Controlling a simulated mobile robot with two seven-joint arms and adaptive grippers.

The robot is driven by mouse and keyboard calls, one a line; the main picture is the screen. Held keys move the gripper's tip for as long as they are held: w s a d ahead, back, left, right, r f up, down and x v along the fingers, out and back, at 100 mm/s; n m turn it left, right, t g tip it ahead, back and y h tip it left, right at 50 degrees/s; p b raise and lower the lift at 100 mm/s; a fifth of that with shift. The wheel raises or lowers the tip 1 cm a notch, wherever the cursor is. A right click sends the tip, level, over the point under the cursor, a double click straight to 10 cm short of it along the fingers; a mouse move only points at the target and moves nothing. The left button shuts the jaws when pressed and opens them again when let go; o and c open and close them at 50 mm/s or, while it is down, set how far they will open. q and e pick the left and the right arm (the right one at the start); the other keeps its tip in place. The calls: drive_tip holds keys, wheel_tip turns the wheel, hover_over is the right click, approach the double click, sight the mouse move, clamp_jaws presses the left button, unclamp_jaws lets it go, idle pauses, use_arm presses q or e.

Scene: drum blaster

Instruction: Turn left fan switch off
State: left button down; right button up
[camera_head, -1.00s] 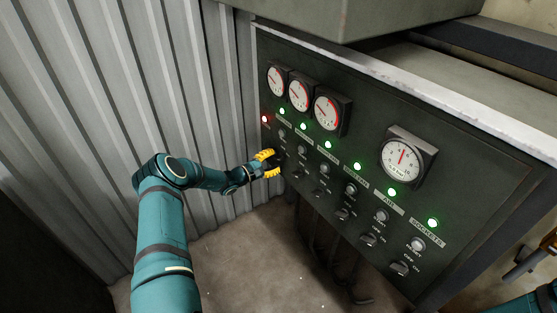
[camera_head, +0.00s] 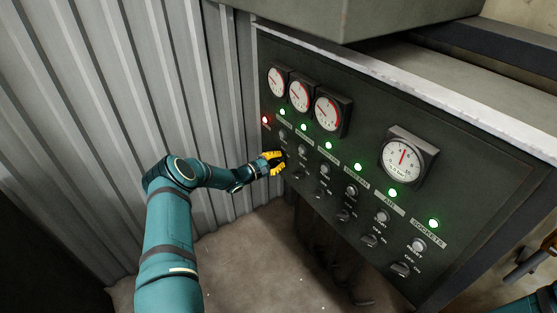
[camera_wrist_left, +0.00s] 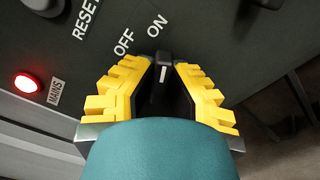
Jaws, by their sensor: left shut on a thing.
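My left gripper (camera_head: 275,163) is at the left end of the black control panel (camera_head: 470,185), over the leftmost switch of the lower row. In the left wrist view my left gripper (camera_wrist_left: 165,67) has its yellow fingers on either side of a black switch knob (camera_wrist_left: 163,74) with a white mark, and it is shut on it. The words OFF and ON are printed above the knob, and the white mark points up between them, nearer ON. In the head view the gripper hides the knob.
A red lamp (camera_head: 265,120) marked MAINS is near the gripper. Several green lamps (camera_head: 358,167), buttons and other switches (camera_head: 369,240) run along the panel to the right. Round gauges (camera_head: 402,160) stick out above. A corrugated wall (camera_head: 110,120) is left of the panel.

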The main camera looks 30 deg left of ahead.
use_arm(q)
drive_tip(key=shift+n, duration=0.3)
drive_tip(key=n+b, duration=0.1)
drive_tip(key=n, duration=0.1)
drive_tip(key=shift+w+n+b, duration=0.1)
drive_tip(key=shift+n+b, duration=0.2)
drive_tip(key=shift+n, duration=0.1)
drive_tip(key=n+b, duration=0.1)
drive_tip(key=n, duration=0.1)
drive_tip(key=shift+d+n, duration=0.1)
drive_tip(key=shift+n, duration=0.2)
drive_tip(key=n, duration=0.2)
drive_tip(key=shift+r+n, duration=0.1)
drive_tip(key=shift+n, duration=0.2)
drive_tip(key=shift+n+b, duration=0.45)
drive_tip(key=shift+n, duration=1.25)
